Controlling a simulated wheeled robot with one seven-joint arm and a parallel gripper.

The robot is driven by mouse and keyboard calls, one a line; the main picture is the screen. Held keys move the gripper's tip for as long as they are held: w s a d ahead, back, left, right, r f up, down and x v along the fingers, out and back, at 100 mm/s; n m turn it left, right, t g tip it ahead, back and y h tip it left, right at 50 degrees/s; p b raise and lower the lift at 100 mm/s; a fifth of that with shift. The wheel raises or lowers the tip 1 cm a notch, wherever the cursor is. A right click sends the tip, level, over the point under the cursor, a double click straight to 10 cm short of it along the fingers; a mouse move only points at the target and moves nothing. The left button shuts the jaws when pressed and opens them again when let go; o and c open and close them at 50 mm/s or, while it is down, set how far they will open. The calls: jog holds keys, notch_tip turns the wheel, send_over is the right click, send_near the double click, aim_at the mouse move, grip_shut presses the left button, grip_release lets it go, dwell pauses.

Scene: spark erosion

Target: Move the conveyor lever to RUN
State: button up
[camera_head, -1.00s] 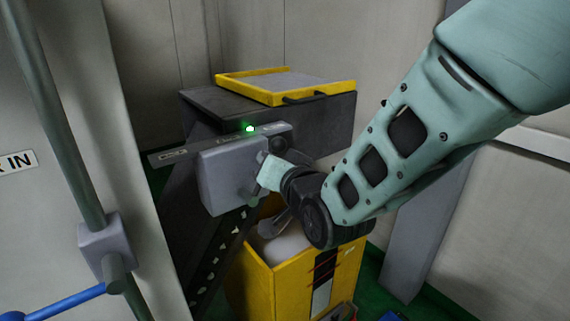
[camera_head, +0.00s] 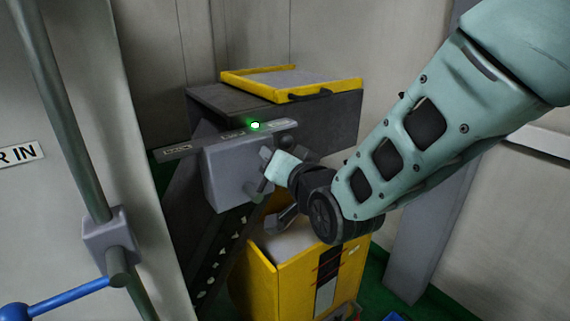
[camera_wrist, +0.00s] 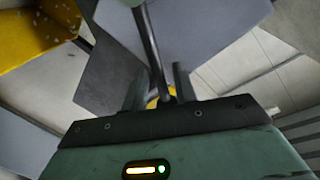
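The grey control box (camera_head: 232,178) is on the side of the dark conveyor frame, with a label strip (camera_head: 208,140) and a lit green lamp (camera_head: 255,125) above it. The lettering is too small to read. My gripper (camera_head: 270,192) is at the box's right side and hides part of it. In the wrist view a thin dark rod, seemingly the lever (camera_wrist: 152,50), runs down between the two fingers of my gripper (camera_wrist: 158,85). The fingers stand apart, with visible gaps beside the rod. I cannot tell whether either finger touches it, or which position the lever is in.
A yellow-rimmed tray (camera_head: 250,84) is on top of the conveyor. A yellow bin (camera_head: 302,282) stands below my gripper. A grey door or panel (camera_head: 55,190) with a vertical bar and blue handle (camera_head: 65,297) is at the left. Walls close in behind.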

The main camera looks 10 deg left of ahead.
jog(key=b+v, duration=0.4)
jog(key=v, duration=1.3)
jog(key=shift+d, duration=0.15)
jog(key=s+d+f+n+g+h+p, duration=0.2)
jog(key=s+d+f+n+g+h, duration=0.2)
jog(key=s+d+f+g, duration=0.25)
jog(key=s+d+f+n+g+h+p, duration=0.1)
jog(key=s+d+f+n+g+h, duration=0.1)
jog(key=s+d+g+h, duration=0.4)
jog(key=s+d+f, duration=0.1)
jog(key=d, duration=0.3)
jog(key=shift+d+n+p, duration=0.3)
jog(key=shift+d+p, duration=0.05)
jog(key=shift+p, duration=0.05)
